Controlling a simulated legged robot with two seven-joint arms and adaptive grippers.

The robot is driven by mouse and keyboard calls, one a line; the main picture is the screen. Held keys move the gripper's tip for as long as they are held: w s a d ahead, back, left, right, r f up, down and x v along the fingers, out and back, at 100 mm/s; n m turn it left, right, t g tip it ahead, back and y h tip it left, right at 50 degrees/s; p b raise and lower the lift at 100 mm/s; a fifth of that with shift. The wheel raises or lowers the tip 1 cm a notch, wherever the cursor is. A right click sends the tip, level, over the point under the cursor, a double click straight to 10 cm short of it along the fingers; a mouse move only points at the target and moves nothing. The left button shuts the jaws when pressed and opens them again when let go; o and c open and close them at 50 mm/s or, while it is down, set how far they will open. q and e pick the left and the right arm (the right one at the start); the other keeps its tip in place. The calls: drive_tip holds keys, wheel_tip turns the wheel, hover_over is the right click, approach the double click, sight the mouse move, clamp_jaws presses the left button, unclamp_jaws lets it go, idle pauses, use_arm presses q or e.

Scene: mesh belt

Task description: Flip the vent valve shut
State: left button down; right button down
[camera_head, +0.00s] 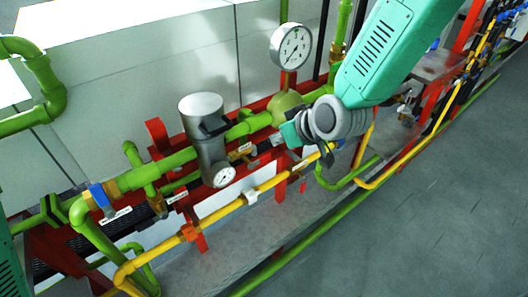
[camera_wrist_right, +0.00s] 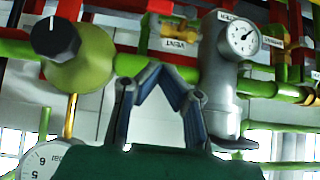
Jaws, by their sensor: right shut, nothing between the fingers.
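The vent valve (camera_wrist_right: 167,24) shows in the right wrist view as a brass body with a tag reading VENT (camera_wrist_right: 180,43) below it. Its handle is not clear enough to tell its position. In the head view a small brass fitting (camera_head: 241,152) sits between the grey cylinder and the green dome, likely the same valve. My right gripper (camera_wrist_right: 162,72) is shut and empty. Its fingertips point toward the valve, apart from it in the picture. In the head view the gripper (camera_head: 292,137) is partly hidden by its own wrist. My left gripper is not in view.
A grey cylinder (camera_head: 205,135) with a small gauge and a green dome (camera_head: 287,104) under a large gauge (camera_head: 291,46) flank the valve. A yellow pipe (camera_head: 227,209) runs in front. Red brackets and green pipes crowd the rack. The floor (camera_head: 430,200) is clear.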

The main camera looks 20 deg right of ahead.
hover_over(260, 161)
drive_tip(key=d, duration=0.1)
wheel_tip(260, 161, down, 6)
drive_tip(key=r, duration=0.1)
drive_tip(key=shift+d+f+p, duration=0.15)
drive_tip(key=shift+f+p, duration=0.4)
drive_tip(key=shift+f, duration=1.5)
